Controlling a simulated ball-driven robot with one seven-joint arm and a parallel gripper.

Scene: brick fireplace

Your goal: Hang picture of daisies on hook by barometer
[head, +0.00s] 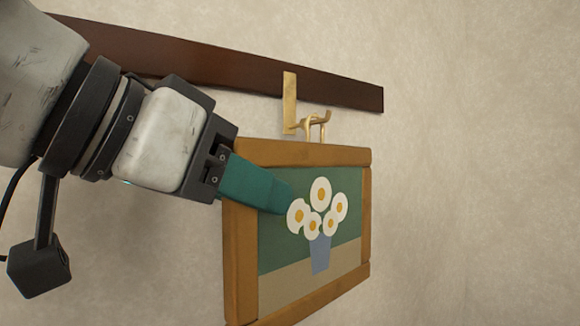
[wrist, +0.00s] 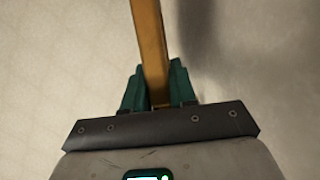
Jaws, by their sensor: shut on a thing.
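The picture of daisies (head: 345,255) has a wooden frame, white flowers and a blue vase on a green ground. It hangs slightly skewed in the head view. My gripper (head: 265,190) is shut on the left side of its frame, one teal finger lying across the front. In the wrist view, the frame's edge (wrist: 150,45) stands between both fingers (wrist: 157,88). A brass hook (head: 290,100) is on the dark rail, just above the frame's top edge. A small brass loop (head: 323,128) overlaps the hook's end; I cannot tell if they are engaged. No barometer is in view.
The dark wooden rail (head: 230,70) runs across the pale wall (head: 470,170) and ends right of the hook. The wall to the right of the picture is bare. My arm covers the rail's left part.

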